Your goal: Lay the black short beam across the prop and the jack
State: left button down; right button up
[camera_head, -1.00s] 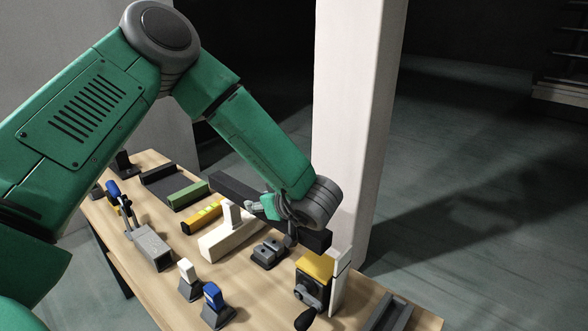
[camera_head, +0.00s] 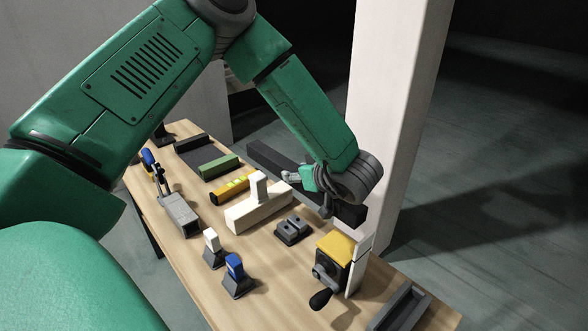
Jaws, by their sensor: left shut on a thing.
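My left gripper (camera_head: 310,190) is shut on the black short beam (camera_head: 270,160), around its middle. The beam is held at the far side of the table, running from upper left to lower right. The gripper and wrist hide part of it. A white inverted-T piece (camera_head: 260,203), apparently the prop, stands on the table nearer than the beam. The jack (camera_head: 332,262), with a yellow top and a dark crank handle, stands to the right, near the beam's right end. The beam appears clear of both; its exact height cannot be told. My right gripper is not in view.
A white pillar (camera_head: 396,120) rises just behind the table. A dark studded block (camera_head: 292,230) lies between prop and jack. Small white-topped (camera_head: 212,243) and blue-topped (camera_head: 235,272) stands are nearer. A grey channel (camera_head: 402,308) lies right, a yellow level (camera_head: 230,188) left.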

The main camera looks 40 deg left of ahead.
pick_arm(q)
jog(key=shift+d+f+b, duration=0.3)
jog(key=shift+d+f, duration=0.05)
jog(key=shift+f, duration=0.4)
jog(key=f, duration=0.3)
jog(key=shift+a+f, duration=0.2)
jog(key=shift+f, duration=0.05)
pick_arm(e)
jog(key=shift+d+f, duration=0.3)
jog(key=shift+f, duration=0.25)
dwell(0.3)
pick_arm(q)
jog(key=shift+a, duration=0.1)
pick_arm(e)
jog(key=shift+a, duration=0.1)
pick_arm(q)
jog(key=shift+a+f, duration=0.15)
jog(key=shift+a, duration=0.1)
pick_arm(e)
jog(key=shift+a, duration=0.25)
pick_arm(q)
jog(key=shift+d, duration=0.35)
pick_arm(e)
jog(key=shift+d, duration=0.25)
